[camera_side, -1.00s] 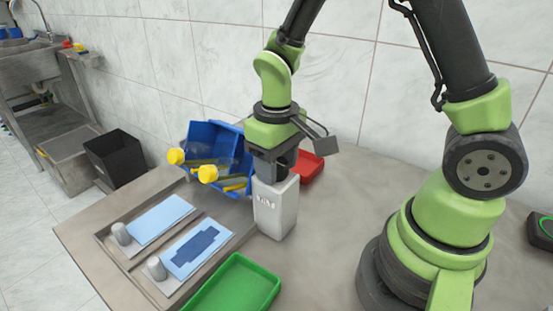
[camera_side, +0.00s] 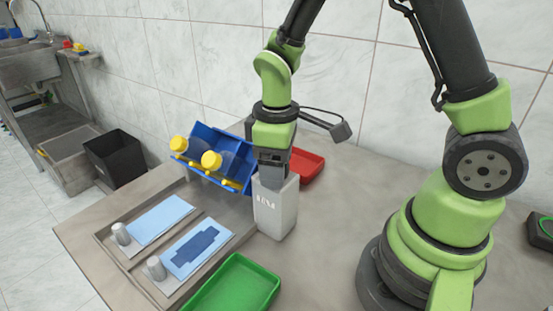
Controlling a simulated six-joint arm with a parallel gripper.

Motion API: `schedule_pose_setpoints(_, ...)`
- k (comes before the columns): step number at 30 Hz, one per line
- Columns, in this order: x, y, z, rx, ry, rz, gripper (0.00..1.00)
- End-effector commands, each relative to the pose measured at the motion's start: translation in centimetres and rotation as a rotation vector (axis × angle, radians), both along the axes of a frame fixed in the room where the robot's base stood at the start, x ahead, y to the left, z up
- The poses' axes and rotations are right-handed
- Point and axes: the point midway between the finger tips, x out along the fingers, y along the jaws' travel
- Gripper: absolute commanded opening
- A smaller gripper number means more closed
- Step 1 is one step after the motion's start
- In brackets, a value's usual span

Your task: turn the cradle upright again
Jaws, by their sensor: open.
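The blue cradle (camera_side: 203,132) stands at the back of the table, left of my gripper, and is tilted. It holds two clear bottles with yellow caps, one cap (camera_side: 179,144) at the left and one (camera_side: 211,160) nearer. The caps point left and slightly up. My gripper (camera_side: 271,183) points down beside the cradle's right end, at the top of a pale grey box. It is open. Its fingertips are partly hidden by the box, so I cannot tell whether they touch the cradle.
The grey box (camera_side: 275,210) stands directly in front of my gripper. A red tray (camera_side: 308,168) lies behind to the right, and a green tray (camera_side: 235,285) in front. A fixture (camera_side: 110,247) with light-blue pads and grey cups lies at the left. The table's right middle is clear.

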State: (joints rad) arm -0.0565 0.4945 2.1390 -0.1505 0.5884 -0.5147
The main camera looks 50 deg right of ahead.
Motion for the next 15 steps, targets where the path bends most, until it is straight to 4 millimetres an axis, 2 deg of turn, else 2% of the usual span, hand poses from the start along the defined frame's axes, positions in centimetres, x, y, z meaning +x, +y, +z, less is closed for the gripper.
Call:
schedule_pose_setpoints(12, 0.0, 0.01, -0.02, 0.0, 0.001, -0.664, 0.66)
schedule_pose_setpoints(15, 0.0, 0.01, -0.02, 0.0, 0.001, -0.775, 0.66)
